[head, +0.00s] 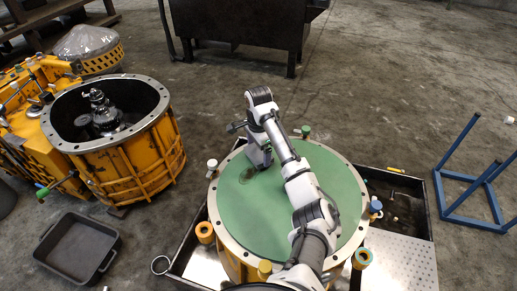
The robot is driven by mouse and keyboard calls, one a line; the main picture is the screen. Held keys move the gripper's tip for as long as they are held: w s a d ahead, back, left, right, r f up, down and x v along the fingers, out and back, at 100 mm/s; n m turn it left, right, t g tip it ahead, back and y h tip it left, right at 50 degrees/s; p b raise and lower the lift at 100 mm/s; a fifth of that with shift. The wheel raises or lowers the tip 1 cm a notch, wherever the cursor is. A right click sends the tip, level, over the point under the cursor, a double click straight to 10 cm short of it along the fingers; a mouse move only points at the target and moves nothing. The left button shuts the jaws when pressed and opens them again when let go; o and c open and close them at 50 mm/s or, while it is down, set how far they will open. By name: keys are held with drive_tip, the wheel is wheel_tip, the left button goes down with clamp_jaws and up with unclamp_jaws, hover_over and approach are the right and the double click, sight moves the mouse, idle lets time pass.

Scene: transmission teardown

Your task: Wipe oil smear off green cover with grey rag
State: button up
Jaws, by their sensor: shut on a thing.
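The green cover (240,210) is a large round disc inside a pale bolted ring on a yellow housing. My gripper (257,165) points down over the upper part of the cover, left of its middle. It is shut on the grey rag, which is barely distinguishable from the gripper at this size. A dark oil smear (247,175) shows on the green surface just left of and below the gripper. I cannot tell whether the rag touches the cover. My arm crosses the right side of the cover and hides part of it.
The cover's housing stands in a dark tray (398,182) with a perforated plate (400,262) at right. Small coloured-topped posts surround the ring. An open yellow housing (125,155) stands at left, above a black pan (77,248). A blue frame (470,178) stands right.

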drive_tip(key=shift+f, duration=0.9)
drive_tip(key=shift+s, duration=0.1)
